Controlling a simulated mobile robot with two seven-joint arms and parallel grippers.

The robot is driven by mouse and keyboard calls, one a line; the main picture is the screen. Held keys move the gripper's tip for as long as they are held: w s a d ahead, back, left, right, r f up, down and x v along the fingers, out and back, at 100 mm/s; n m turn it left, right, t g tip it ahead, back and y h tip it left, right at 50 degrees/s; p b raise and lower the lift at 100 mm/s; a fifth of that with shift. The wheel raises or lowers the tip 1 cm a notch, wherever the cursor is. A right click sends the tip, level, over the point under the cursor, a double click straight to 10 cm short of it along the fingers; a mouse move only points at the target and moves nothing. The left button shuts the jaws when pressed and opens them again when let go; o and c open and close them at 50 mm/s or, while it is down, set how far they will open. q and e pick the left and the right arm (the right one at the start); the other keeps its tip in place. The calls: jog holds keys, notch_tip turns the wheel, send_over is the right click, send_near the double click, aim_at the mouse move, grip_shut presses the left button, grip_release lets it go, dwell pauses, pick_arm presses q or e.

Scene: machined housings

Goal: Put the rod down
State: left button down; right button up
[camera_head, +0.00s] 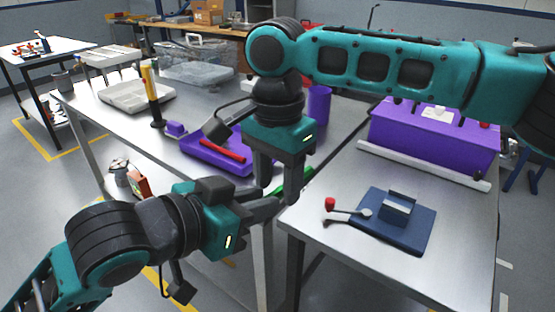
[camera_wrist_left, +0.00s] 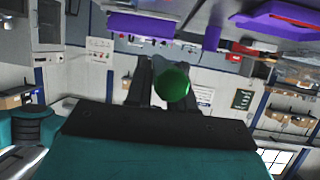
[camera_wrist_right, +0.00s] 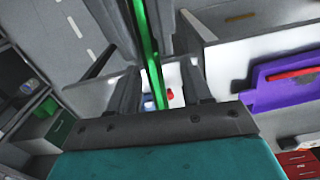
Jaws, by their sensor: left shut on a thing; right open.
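A green rod (camera_head: 294,181) shows in the head view beside the fingers of both grippers, partly hidden by them. My left gripper (camera_head: 268,206) is shut on the rod. In the left wrist view the rod's round green end (camera_wrist_left: 173,83) points at the camera between the fingers. My right gripper (camera_head: 270,187) points down, open, close to the left gripper's fingertips. In the right wrist view the long green rod (camera_wrist_right: 149,60) runs between its spread fingers. The rod is in the air by the gap between two tables.
A purple tray (camera_head: 193,150) with a red bar (camera_head: 222,150) lies on the left table (camera_head: 120,122). A blue plate (camera_head: 412,238) with a grey block and a red-knobbed lever is on the right table (camera_head: 335,250). A purple housing (camera_head: 425,140) stands behind it. A yellow-and-black post (camera_head: 151,92) stands further back.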

jog(key=shift+f, duration=0.1)
jog(key=shift+c, duration=0.4)
grip_shut()
pick_arm(q)
jog(key=c, duration=0.9)
grip_release()
